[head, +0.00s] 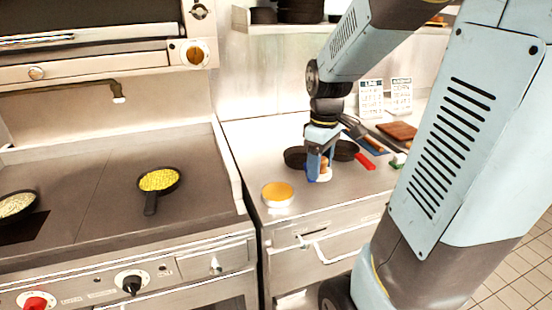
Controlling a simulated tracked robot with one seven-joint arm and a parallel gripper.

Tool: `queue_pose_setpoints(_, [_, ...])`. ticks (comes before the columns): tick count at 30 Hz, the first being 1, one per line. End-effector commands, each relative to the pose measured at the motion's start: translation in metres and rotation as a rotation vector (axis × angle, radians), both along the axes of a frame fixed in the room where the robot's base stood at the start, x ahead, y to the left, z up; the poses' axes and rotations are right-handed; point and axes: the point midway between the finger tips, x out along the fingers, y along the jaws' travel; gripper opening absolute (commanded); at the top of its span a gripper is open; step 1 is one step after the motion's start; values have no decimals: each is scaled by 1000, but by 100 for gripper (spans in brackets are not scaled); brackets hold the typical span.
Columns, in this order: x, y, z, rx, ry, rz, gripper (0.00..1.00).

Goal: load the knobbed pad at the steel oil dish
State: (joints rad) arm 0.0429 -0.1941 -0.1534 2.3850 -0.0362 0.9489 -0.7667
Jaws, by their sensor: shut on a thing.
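The steel oil dish (277,203) stands on the steel counter near its front left corner, with orange-yellow oil (277,191) inside. My gripper (319,172) points down behind and to the right of the dish. It is shut on the knobbed pad (325,177), whose brown knob (324,162) shows between the fingers and whose pale pad is below. The pad is apart from the dish. The fingers hide part of the pad, and I cannot tell whether it touches the counter.
Dark pans (345,150) sit behind my gripper. A red-handled tool (365,161) and a wooden board (397,131) lie to the right. The griddle (90,190) on the left holds a small black pan of yellow food (158,180). Counter between dish and gripper looks clear.

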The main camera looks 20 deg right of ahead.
Motion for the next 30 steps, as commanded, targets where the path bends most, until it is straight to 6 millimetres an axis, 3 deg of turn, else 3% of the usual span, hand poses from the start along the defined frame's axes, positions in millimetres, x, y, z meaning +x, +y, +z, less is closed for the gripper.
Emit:
queue_pose_setpoints(8, [6, 1, -2, -3, 2, 4, 36])
queue_pose_setpoints(21, [91, 62, -30, -6, 2, 161, 36])
queue_pose_setpoints(30, [104, 76, -43, 0, 0, 191, 36])
